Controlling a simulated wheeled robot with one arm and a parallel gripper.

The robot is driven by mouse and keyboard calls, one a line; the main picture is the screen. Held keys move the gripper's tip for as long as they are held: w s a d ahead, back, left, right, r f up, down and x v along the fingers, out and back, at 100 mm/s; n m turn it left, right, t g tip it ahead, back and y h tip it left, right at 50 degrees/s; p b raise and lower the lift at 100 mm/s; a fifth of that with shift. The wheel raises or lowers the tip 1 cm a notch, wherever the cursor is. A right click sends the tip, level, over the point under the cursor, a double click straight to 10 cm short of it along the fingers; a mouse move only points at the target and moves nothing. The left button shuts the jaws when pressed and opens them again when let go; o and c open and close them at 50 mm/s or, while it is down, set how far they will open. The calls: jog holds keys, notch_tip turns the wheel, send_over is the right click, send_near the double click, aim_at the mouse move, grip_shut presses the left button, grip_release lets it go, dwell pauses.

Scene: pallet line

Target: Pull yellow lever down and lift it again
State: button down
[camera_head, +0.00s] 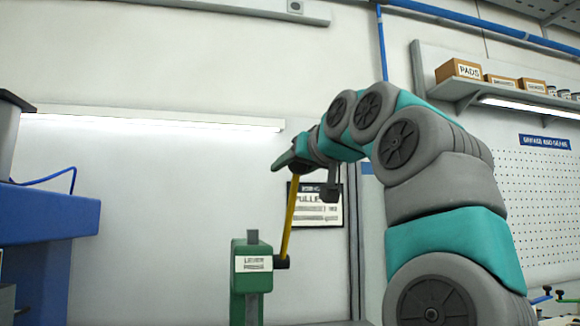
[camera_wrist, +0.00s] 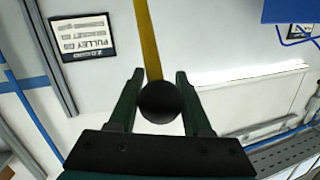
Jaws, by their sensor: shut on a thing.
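The yellow lever (camera_head: 290,215) rises from a dark hub on the green lever press (camera_head: 251,276) and leans slightly to the right. My gripper (camera_head: 292,165) is at the lever's upper end. In the wrist view, the lever's black ball knob (camera_wrist: 160,102) sits between the two fingers of my gripper (camera_wrist: 160,95), with the yellow shaft (camera_wrist: 148,40) running away from it. The gripper is shut on the knob.
A framed sign (camera_head: 318,212) hangs on the wall behind the lever. A blue machine (camera_head: 45,235) stands at the left. A shelf with boxes (camera_head: 460,70) and a pegboard (camera_head: 545,200) are at the right. The space left of the lever looks clear.

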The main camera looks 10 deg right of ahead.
jog(key=shift+w+d, duration=0.1)
dwell(0.3)
jog(key=shift+c, duration=1.8)
grip_release()
jog(key=shift+s, duration=0.2)
jog(key=b+v, duration=0.1)
jog(key=v, duration=0.6)
jog(key=shift+s, duration=0.2)
jog(key=shift+r, duration=0.15)
